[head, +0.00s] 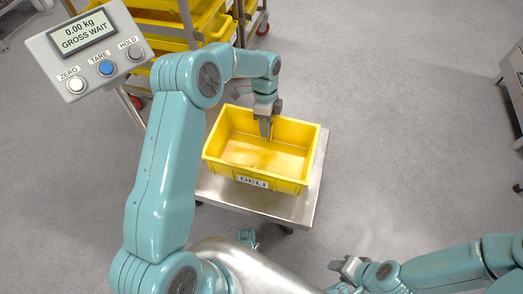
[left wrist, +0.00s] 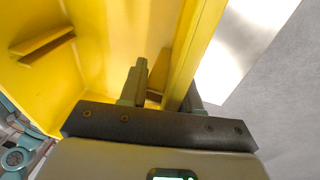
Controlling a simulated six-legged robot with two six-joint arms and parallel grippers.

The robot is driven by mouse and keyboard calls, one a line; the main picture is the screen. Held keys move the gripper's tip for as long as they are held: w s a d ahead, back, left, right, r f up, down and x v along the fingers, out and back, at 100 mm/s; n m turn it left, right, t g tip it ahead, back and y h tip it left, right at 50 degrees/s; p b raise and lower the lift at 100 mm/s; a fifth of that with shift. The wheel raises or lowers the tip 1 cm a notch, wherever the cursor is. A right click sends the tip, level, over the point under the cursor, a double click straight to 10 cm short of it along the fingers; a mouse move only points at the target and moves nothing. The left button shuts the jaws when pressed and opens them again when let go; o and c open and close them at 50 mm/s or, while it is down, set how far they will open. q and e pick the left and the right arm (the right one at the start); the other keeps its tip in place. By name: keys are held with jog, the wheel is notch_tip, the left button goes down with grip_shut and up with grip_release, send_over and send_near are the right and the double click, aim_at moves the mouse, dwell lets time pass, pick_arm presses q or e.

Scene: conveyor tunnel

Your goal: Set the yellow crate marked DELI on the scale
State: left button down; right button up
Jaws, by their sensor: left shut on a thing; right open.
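The yellow crate (head: 225,161) has a white DELI label on its near wall and looks empty. It is over the steel platform (head: 300,211) of the scale; I cannot tell whether it rests on it or hangs just above. The scale display (head: 82,36) reads 0.00 kg, GROSS WAIT. My left gripper (head: 266,128) is shut on the crate's far wall. In the left wrist view its fingers (left wrist: 165,90) straddle the yellow wall (left wrist: 195,50), one inside and one outside. My right gripper (head: 350,268) is open and empty at the bottom, apart from the crate.
A wheeled rack with more yellow crates (head: 165,18) stands behind, at the top left. A steel table or cart (head: 513,75) is at the right edge. The grey floor between the scale and the right edge is clear.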

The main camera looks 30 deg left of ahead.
aim_at(266, 146)
pick_arm(q)
jog(key=b+x, duration=0.1)
jog(key=x, duration=0.3)
jog(key=w+a+b+x, duration=0.1)
jog(key=x, duration=0.3)
jog(key=w+b+x, duration=0.1)
jog(key=x, duration=0.3)
jog(key=shift+a+f, duration=0.35)
jog(key=shift+f, duration=0.1)
jog(key=shift+f, duration=0.1)
jog(key=c, duration=0.8)
grip_release()
jog(key=shift+r, duration=0.3)
jog(key=p+v, duration=0.3)
jog(key=v, duration=0.8)
jog(key=shift+r+p, duration=0.3)
